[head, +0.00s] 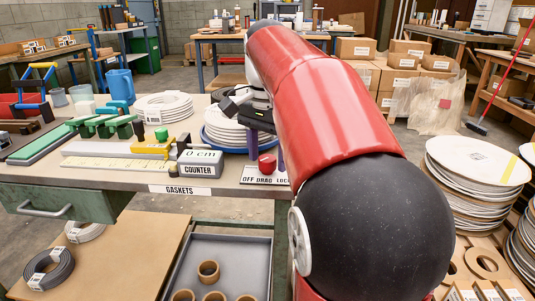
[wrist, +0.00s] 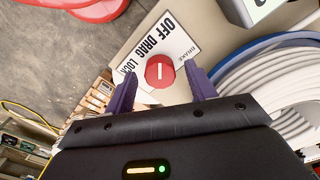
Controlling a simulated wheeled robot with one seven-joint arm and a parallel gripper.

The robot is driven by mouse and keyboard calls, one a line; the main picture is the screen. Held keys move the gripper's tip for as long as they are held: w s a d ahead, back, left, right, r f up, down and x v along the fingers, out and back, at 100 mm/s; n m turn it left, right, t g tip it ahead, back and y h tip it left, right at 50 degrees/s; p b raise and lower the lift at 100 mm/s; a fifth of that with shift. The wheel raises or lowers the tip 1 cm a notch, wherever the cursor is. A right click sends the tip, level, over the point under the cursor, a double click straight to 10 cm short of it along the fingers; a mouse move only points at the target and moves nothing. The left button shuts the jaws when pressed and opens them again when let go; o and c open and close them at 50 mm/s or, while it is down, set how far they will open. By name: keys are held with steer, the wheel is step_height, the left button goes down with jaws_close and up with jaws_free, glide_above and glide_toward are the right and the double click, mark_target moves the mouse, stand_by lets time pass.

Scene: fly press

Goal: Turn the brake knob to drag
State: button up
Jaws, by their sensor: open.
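The brake knob (head: 267,165) is a small red knob on a white plate (head: 262,178) lettered OFF, DRAG, LOCK, near the right front of the bench. In the wrist view the round knob (wrist: 160,71) carries a short white line that runs up and down in the picture, roughly toward the word OFF. My gripper (wrist: 161,68) is open, with one purple finger on each side of the knob and a gap on both sides. I cannot tell how far the fingertips are above the plate. In the head view my arm hides part of the gripper.
The COUNTER box (head: 200,163) stands left of the plate. White coiled rings on a blue base (head: 225,128) stand close behind the knob, and to the right of my gripper in the wrist view. The bench edge (head: 180,189) is just in front.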

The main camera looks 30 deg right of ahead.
steer(key=shift+c, duration=0.2)
steer(key=c, duration=0.9)
steer(key=shift+r+n, duration=0.1)
steer(key=shift+n, duration=0.2)
steer(key=n+p, duration=0.2)
steer(key=shift+n, duration=0.4)
steer(key=n+p, duration=0.2)
steer(key=n, duration=0.3)
steer(key=shift+n+p, duration=0.3)
steer(key=o, duration=0.9)
